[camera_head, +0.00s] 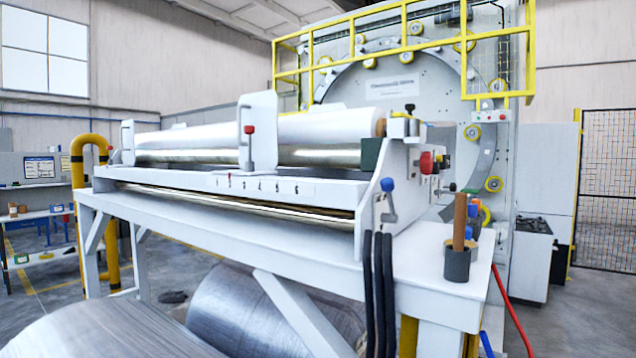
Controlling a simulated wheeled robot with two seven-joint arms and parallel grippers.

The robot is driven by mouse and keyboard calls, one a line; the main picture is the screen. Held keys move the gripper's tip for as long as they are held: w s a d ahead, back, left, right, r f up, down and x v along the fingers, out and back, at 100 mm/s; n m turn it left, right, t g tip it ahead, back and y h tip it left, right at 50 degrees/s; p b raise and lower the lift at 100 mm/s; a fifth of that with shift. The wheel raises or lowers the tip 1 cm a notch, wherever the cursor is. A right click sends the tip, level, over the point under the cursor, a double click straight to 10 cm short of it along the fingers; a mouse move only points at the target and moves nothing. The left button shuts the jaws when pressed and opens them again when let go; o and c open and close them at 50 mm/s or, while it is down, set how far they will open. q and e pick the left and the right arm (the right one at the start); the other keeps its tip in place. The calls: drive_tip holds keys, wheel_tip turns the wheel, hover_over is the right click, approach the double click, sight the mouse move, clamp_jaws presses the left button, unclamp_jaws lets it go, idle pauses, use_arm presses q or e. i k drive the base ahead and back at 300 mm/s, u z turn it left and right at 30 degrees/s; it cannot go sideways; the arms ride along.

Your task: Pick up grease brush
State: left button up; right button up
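A brown, stick-like handle (460,218) stands upright in a dark grey cup (457,264) on the right end of the white machine table (420,262). It looks like the grease brush; its lower end is hidden inside the cup. Blue and dark tool-like items (472,212) stand just behind it, partly covered. Neither of my grippers is in view.
A white roller (250,140) lies along the machine frame, left of the cup. Black hoses (378,290) hang over the table's front edge. A red hose (513,315) runs down at right. Large metal coils (240,305) lie below. A yellow post (82,220) stands at left.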

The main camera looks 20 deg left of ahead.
sight(461, 197)
drive_tip(key=z, duration=0.45)
drive_tip(key=i, duration=0.75)
drive_tip(key=u, duration=1.9)
